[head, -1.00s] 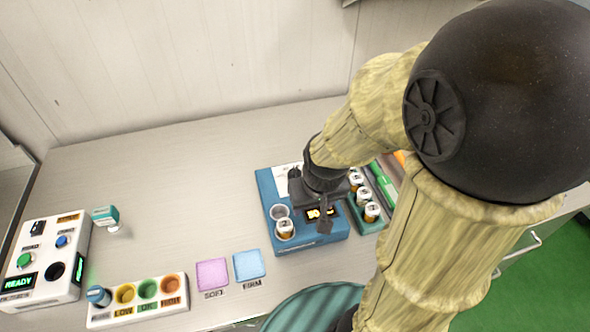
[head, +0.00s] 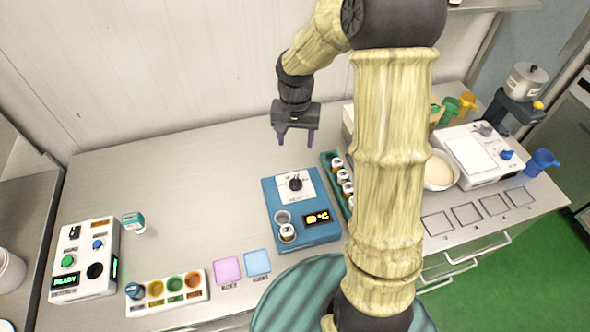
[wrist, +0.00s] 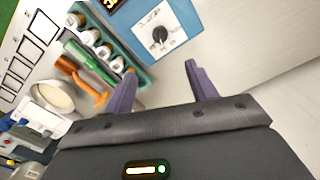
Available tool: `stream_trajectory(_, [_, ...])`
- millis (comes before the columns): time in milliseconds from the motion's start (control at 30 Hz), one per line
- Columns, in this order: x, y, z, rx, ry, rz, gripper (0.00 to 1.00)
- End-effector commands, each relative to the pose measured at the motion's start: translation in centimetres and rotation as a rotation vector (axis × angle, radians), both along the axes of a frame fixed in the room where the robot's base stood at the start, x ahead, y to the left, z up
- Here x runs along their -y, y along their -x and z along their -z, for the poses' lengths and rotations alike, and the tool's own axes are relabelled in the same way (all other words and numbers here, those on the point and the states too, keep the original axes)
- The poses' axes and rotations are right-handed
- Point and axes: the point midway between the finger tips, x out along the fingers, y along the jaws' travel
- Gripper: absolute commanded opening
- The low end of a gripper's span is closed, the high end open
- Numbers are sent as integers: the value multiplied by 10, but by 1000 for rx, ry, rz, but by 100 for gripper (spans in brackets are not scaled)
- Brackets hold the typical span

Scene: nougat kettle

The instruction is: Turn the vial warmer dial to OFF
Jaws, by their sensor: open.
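The vial warmer (head: 316,233) is a blue box on the counter with a lit orange display (head: 317,218). Its black dial (head: 295,183) sits on a white printed plate at the back; the dial also shows in the wrist view (wrist: 160,34). I cannot read the plate's lettering or the dial's setting. One vial (head: 287,232) stands in the warmer's front well, and the well behind it looks empty. My gripper (head: 295,143) is open and empty, above the counter behind the warmer and apart from the dial. Its two purple fingers (wrist: 162,80) show in the wrist view.
A green rack of vials (head: 344,186) stands close to the warmer's right. Orange and green tools (wrist: 90,68) lie beyond it. A READY box (head: 85,262), a coloured-well tray (head: 170,292) and two pads (head: 228,270) are to the left. The counter behind the warmer is clear.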

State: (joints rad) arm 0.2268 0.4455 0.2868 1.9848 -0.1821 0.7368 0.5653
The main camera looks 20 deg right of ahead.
Motion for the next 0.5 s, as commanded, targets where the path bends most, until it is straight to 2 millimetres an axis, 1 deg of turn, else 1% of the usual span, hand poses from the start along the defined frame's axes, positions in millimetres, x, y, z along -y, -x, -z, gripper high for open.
stream_trajectory(333, [0,1,5,0,0,-3,57])
stream_trajectory(500, [-1,1,22,-3,0,-4,57])
